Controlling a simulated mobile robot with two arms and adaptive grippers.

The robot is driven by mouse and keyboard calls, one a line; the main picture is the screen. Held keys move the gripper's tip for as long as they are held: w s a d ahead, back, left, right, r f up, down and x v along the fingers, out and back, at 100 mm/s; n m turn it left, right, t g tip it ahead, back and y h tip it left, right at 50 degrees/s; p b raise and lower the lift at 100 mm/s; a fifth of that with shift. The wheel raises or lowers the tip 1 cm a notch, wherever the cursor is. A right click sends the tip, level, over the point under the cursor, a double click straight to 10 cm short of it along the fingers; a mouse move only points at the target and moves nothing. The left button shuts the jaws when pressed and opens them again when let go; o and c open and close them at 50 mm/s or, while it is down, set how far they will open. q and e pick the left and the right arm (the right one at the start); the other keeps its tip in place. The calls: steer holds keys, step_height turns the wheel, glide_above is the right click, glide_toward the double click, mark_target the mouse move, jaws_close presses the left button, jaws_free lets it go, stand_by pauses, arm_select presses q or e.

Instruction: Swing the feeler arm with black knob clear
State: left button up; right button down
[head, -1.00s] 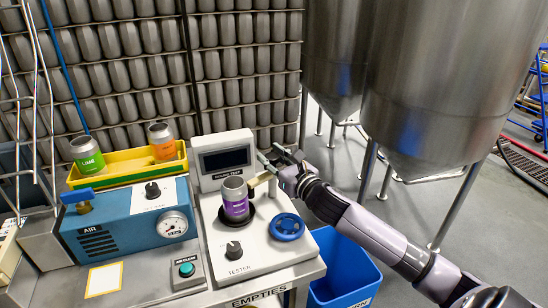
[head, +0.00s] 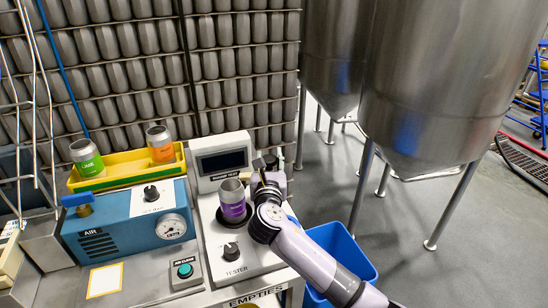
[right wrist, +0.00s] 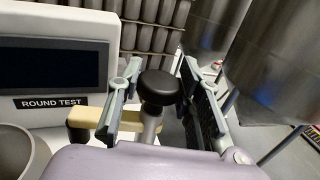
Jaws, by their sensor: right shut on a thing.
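The feeler arm (right wrist: 86,118) is a cream bar in the right wrist view, with a grey post and a black knob (right wrist: 160,88) at its end. My right gripper (right wrist: 160,100) has its fingers on both sides of the knob and post and is shut on them. In the head view my right gripper (head: 268,172) is at the tester's right side, just right of the purple can (head: 232,202), and hides most of the feeler arm. The can stands upright on the tester (head: 238,258). My left gripper is not in view.
The tester's display (head: 223,162) stands behind the can. A blue handwheel is mostly hidden by my right arm. A blue bin (head: 345,252) stands right of the bench. A yellow tray (head: 120,178) holds a green can and an orange can.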

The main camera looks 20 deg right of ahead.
steer(key=shift+m+h, duration=0.3)
steer(key=shift+h, duration=0.1)
steer(key=c, duration=1.1)
jaws_free()
steer(key=v, duration=1.2)
steer(key=shift+r, duration=0.1)
steer(key=shift+c, duration=0.3)
